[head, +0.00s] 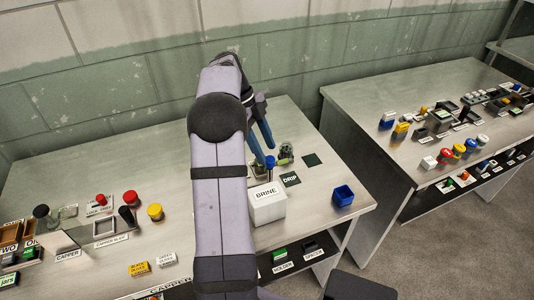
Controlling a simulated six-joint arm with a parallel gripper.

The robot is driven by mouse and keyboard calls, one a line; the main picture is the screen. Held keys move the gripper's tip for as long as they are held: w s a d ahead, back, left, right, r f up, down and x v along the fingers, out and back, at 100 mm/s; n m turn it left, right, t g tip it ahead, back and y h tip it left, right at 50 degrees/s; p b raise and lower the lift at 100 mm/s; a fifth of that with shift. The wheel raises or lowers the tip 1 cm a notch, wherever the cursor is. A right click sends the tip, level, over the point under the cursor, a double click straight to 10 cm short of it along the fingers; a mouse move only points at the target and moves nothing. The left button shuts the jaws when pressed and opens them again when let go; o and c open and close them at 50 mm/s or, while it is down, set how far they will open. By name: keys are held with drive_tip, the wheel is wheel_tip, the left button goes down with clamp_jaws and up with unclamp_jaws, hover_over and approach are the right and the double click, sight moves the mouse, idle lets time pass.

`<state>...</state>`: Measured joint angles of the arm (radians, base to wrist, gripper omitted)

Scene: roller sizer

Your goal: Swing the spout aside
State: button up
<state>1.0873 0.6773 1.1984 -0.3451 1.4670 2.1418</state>
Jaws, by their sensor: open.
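A white box labelled BRINE (266,204) stands on the metal bench, right of my arm. A blue-topped upright part (270,161) shows just behind the box; I cannot tell whether it is the spout. My gripper (265,151) is open, its blue fingers pointing down just above and behind that blue part. I cannot tell whether they touch it. A small green and grey item (287,153) is right of the fingers. My arm hides part of the bench to the left.
A dark DRIP plate (290,179) and a dark square (312,160) lie right of the fingers. Red, black and yellow knobs (155,211) stand left. A second bench (350,98) is beyond a gap.

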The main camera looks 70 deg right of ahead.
drive_tip(key=shift+v, duration=2.25)
drive_tip(key=w+a+f+n+t+h+p, duration=0.1)
drive_tip(key=w+a+n, duration=0.6)
drive_tip(key=a+n, duration=0.3)
drive_tip(key=w+a+f+n+t+p, duration=0.1)
drive_tip(key=w+a+n, duration=0.65)
drive_tip(key=a, duration=0.45)
drive_tip(key=s+a+f+n, duration=0.2)
drive_tip(key=a+n, duration=0.4)
drive_tip(key=a, duration=0.1)
drive_tip(key=s+a+f+n+t+p, duration=0.1)
drive_tip(key=s+a+n, duration=0.2)
drive_tip(key=a+n, duration=0.3)
drive_tip(key=s+a+f+n+t+y+p, duration=0.1)
drive_tip(key=s+a+f+n, duration=0.1)
drive_tip(key=a+n, duration=0.5)
drive_tip(key=s+a, duration=0.1)
drive_tip(key=a, duration=0.2)
drive_tip(key=shift+s+a+f, duration=0.15)
drive_tip(key=shift+s+f, duration=0.05)
drive_tip(key=shift+f, duration=0.15)
